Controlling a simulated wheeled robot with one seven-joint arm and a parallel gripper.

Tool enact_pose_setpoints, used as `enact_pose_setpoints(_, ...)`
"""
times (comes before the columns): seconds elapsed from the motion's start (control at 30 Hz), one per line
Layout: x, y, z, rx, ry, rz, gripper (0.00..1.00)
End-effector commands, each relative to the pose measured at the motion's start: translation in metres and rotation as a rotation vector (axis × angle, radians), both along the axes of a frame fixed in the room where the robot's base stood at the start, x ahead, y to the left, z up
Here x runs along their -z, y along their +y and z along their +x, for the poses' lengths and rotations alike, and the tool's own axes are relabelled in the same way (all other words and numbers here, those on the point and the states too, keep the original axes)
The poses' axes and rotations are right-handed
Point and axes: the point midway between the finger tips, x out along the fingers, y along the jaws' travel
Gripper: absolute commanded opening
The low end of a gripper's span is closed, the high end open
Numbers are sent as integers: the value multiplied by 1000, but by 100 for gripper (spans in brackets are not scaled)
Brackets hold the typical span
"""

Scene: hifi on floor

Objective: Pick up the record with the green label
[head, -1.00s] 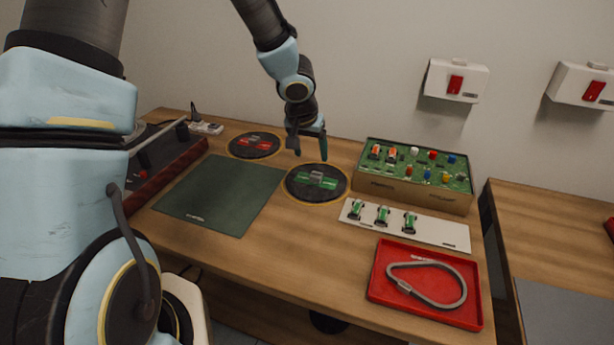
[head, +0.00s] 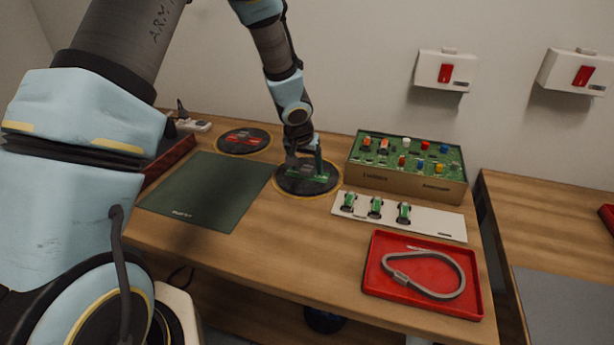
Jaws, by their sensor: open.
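The record with the green label (head: 303,188) is a round black disc with a gold-coloured rim, lying flat on the wooden table right of the dark green mat. Green and grey blocks show at its middle, partly hidden by my gripper. My gripper (head: 305,168) is open and points down over this disc, its fingers spread above or beside the green part. I cannot tell whether the fingers touch it. A similar black disc with a red label (head: 244,141) lies farther back to the left.
A dark green mat (head: 206,192) lies left of the disc. A box of coloured parts (head: 408,186) stands close on the right, behind a white strip (head: 426,223) with green clips. A red tray (head: 372,283) holds a grey cable loop. A power strip lies at the back left.

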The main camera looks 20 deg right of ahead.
Motion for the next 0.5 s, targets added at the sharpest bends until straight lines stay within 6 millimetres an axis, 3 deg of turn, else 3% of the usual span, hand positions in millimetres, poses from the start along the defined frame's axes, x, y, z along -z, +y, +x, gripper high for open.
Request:
enact_pose_setpoints(0.1,0,0,0,0,0,0,75)
enact_pose_setpoints(0.5,-1,0,0,0,0,0,30)
